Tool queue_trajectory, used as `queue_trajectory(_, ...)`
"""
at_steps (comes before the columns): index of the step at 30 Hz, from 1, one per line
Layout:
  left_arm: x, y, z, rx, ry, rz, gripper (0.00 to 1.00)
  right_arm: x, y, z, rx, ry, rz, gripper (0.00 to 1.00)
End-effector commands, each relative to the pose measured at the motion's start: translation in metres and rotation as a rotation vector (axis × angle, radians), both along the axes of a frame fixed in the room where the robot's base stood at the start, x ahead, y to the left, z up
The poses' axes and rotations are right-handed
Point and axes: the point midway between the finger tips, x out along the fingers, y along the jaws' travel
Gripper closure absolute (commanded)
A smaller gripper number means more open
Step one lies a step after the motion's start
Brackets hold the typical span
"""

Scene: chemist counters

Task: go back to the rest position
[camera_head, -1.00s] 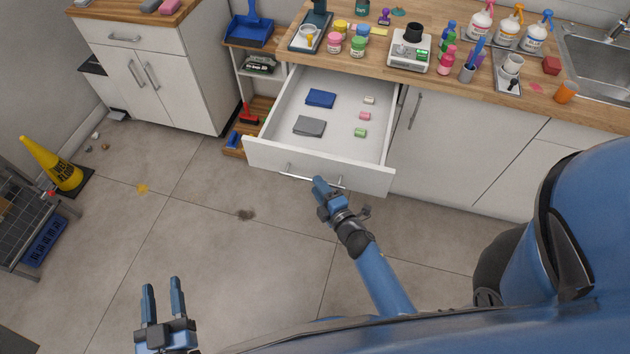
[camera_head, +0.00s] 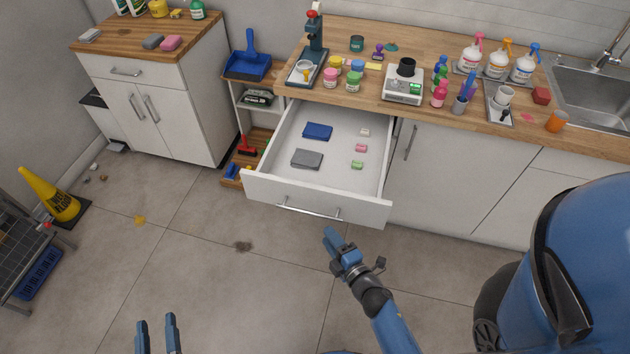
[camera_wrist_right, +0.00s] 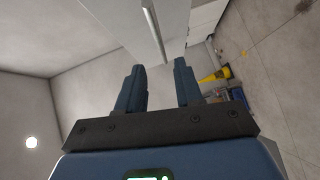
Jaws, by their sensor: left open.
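My right gripper (camera_head: 331,238) is over the floor just in front of the open drawer (camera_head: 290,192), apart from its handle (camera_head: 308,214). In the right wrist view the right gripper (camera_wrist_right: 160,72) has its fingers apart with nothing between them, and a long metal handle (camera_wrist_right: 153,30) on a white front lies beyond them. My left gripper (camera_head: 157,322) is at the bottom left, its two fingers apart and empty over the floor. The rest of that gripper is cut off by the picture's edge.
The drawer holds a blue folded cloth (camera_head: 317,131), a grey one (camera_head: 306,159) and small blocks (camera_head: 361,148). The counter (camera_head: 400,50) above carries a scale (camera_head: 403,88) and bottles. A yellow cone (camera_head: 50,195) stands at the left. The floor between is largely clear.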

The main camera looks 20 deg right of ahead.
Motion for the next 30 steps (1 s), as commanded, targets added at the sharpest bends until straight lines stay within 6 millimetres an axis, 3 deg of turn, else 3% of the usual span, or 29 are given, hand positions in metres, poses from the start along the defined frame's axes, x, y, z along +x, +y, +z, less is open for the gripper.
queue_trajectory(9, 0.0, 0.0, 0.0, 0.0, 0.0, 0.0, 0.55, 0.0, -0.001, 0.0, 0.053, 0.01, -0.012, 0.65)
queue_trajectory(11, 0.0, 0.0, 0.0, 0.0, 0.0, 0.0, 0.55, 0.004, -0.004, 0.01, 0.144, 0.003, -0.037, 0.65)
queue_trajectory(14, 0.0, 0.0, 0.0, 0.0, 0.0, 0.0, 0.55, 0.006, -0.011, 0.041, 0.349, -0.032, -0.087, 0.65)
queue_trajectory(17, 0.0, 0.0, 0.0, 0.0, 0.0, 0.0, 0.55, -0.012, -0.017, 0.075, 0.619, -0.052, -0.134, 0.65)
queue_trajectory(24, 0.0, 0.0, 0.0, 0.0, 0.0, 0.0, 0.55, -0.088, -0.03, 0.15, 1.25, -0.042, -0.214, 0.65)
queue_trajectory(30, 0.0, 0.0, 0.0, 0.0, 0.0, 0.0, 0.55, -0.131, -0.032, 0.178, 1.441, -0.002, -0.252, 0.65)
